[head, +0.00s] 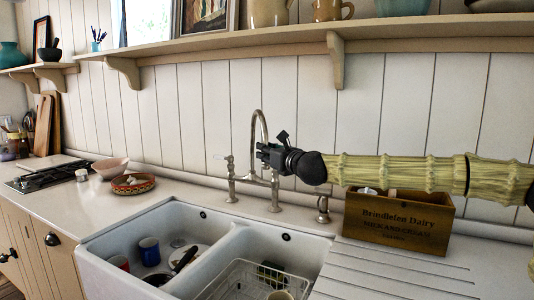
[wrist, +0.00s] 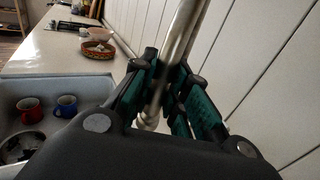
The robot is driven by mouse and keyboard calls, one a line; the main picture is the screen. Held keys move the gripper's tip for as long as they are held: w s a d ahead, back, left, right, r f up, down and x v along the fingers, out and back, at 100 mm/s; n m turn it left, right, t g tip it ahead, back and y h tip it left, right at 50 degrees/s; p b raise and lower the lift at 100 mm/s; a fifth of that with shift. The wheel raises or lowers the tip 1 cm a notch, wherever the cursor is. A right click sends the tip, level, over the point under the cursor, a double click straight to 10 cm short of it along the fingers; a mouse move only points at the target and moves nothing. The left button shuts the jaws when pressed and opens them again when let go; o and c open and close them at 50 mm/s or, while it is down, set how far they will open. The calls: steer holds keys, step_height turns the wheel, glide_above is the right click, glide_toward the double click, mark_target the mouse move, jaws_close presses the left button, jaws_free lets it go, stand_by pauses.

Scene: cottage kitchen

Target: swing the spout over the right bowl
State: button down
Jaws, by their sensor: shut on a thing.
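The silver bridge tap stands behind the double white sink, and its tall arched spout (head: 256,122) rises at the middle of the head view. My gripper (head: 262,155) is at the spout from the right. In the wrist view the spout's metal tube (wrist: 176,50) runs between the green-padded fingers of my gripper (wrist: 168,88), which are shut on it. The right bowl (head: 245,252) of the sink holds a white wire rack (head: 240,280). The left bowl (head: 125,240) holds mugs and dishes. The spout's outlet is hidden or unclear behind my gripper.
A wooden crate (head: 398,222) stands on the counter right of the tap, under my arm. A small soap dispenser (head: 322,208) is beside it. A shelf (head: 300,38) with pots runs above. A patterned dish (head: 133,183) and pink bowl (head: 110,167) sit left of the sink.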

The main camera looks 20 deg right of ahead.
steer(key=c, duration=1.4)
jaws_free()
steer(key=s, duration=0.4)
steer(key=s+d, duration=0.1)
steer(key=s, duration=0.3)
steer(key=s+d, duration=0.1)
steer(key=s, duration=0.2)
steer(key=shift+s+d, duration=0.1)
steer(key=shift+s, duration=0.3)
